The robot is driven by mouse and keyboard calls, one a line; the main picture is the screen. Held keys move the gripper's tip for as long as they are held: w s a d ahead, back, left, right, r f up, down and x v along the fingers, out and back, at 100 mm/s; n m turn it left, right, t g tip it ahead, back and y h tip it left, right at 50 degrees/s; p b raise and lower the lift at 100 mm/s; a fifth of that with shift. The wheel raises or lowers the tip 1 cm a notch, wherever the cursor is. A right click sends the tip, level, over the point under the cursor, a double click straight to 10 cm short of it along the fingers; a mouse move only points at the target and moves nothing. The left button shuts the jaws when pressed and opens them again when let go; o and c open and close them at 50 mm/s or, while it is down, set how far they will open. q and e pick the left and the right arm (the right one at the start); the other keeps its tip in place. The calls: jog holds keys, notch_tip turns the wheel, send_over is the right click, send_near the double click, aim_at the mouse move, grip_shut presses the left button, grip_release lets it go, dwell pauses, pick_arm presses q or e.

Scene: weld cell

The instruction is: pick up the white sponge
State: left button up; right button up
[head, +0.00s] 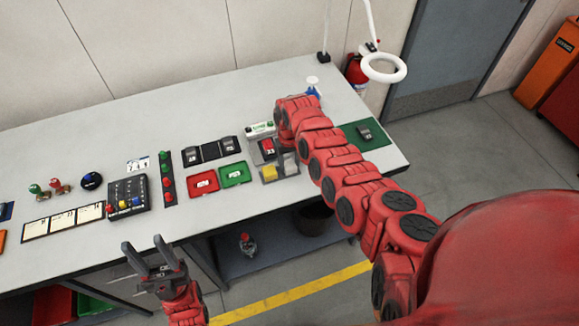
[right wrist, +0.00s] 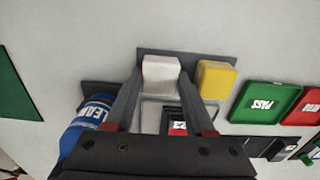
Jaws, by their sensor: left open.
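The white sponge (right wrist: 160,72) sits on a dark grey tray (right wrist: 150,51) in the right wrist view, left of a yellow sponge (right wrist: 216,78). My right gripper (right wrist: 159,84) is open, with its two fingertips apart and the white sponge showing between them. I cannot tell whether the fingers touch it or how far above it they are. In the head view my right arm reaches over the table and its fingers are hard to make out. The yellow sponge (head: 269,173) shows there too. My left gripper (head: 143,243) is open and empty in front of the table.
A blue-labelled bottle (right wrist: 92,120) stands close to the left finger in the right wrist view. Green (head: 234,174) and red (head: 203,182) trays lie beside the sponge tray. A control box (head: 128,192) and cards (head: 63,221) lie further left. The table's back left is clear.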

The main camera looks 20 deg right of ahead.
jog(key=c, duration=0.5)
jog(key=shift+c, duration=0.2)
jog(key=shift+r, duration=0.1)
jog(key=shift+r+b, duration=0.6)
jog(key=shift+r, duration=0.1)
jog(key=shift+w+r+b, duration=0.1)
jog(key=shift+r+b, duration=0.4)
jog(key=shift+r, duration=0.05)
jog(key=s, duration=0.1)
jog(key=s+a, duration=0.1)
jog(key=shift+s+r, duration=0.3)
jog(key=shift+r, duration=0.1)
jog(key=s, duration=0.2)
jog(key=s+a+p, duration=0.1)
jog(key=s+a+r+p, duration=0.1)
jog(key=s, duration=0.1)
jog(key=shift+s+a+r, duration=0.1)
jog(key=shift+s+a, duration=0.1)
jog(key=shift+s, duration=0.1)
jog(key=s+a, duration=0.2)
jog(key=s, duration=0.5)
jog(key=shift+a+r+p, duration=0.15)
jog(key=shift+a+p, duration=0.15)
jog(key=shift+p, duration=0.15)
